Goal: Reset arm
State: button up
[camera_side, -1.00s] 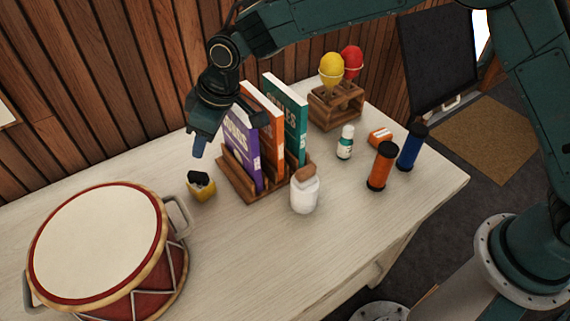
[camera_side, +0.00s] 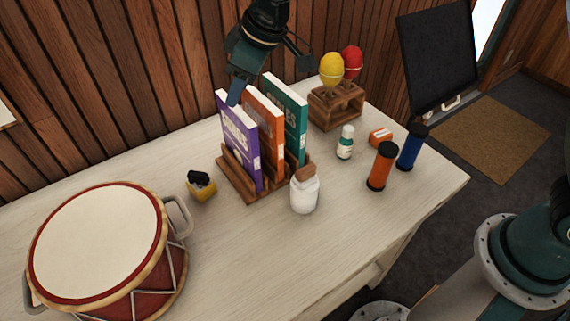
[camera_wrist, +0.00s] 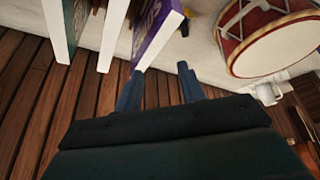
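My gripper (camera_side: 238,88) is above the back of the table, over the upper part of the book rack area, near the top of the purple book. In the wrist view its two blue fingers (camera_wrist: 160,76) stand apart with nothing between them, and bare wood planks show in the gap. The purple book (camera_side: 238,145), orange book (camera_side: 272,148) and teal book (camera_side: 296,125) stand upright in the wooden rack (camera_side: 240,184). The purple book also shows in the wrist view (camera_wrist: 155,30), just beyond the fingers.
A drum (camera_side: 95,240) fills the table's left end. A small yellow-and-black item (camera_side: 201,186), white jar (camera_side: 304,192), small bottle (camera_side: 345,142), orange cylinder (camera_side: 381,166), blue cylinder (camera_side: 411,148), orange block (camera_side: 380,138) and maracas stand (camera_side: 336,108) occupy the rest. The front is clear.

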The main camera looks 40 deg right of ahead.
jog(key=s+d+r+m+t+h, duration=0.1)
jog(key=s+d+r+m, duration=0.1)
jog(key=s+d+r, duration=0.45)
jog(key=s+d+r+m, duration=0.2)
jog(key=s+d+r, duration=0.1)
jog(key=s+d, duration=0.55)
jog(key=s+d+f+m+h, duration=0.1)
jog(key=s+d+m, duration=0.1)
jog(key=s+d, duration=0.3)
jog(key=s+d+f+m+h, duration=0.1)
jog(key=s+d, duration=0.5)
jog(key=s, duration=0.6)
jog(key=shift+d+f+m+t, duration=0.3)
jog(key=shift+f+m, duration=0.2)
jog(key=shift+m, duration=0.2)
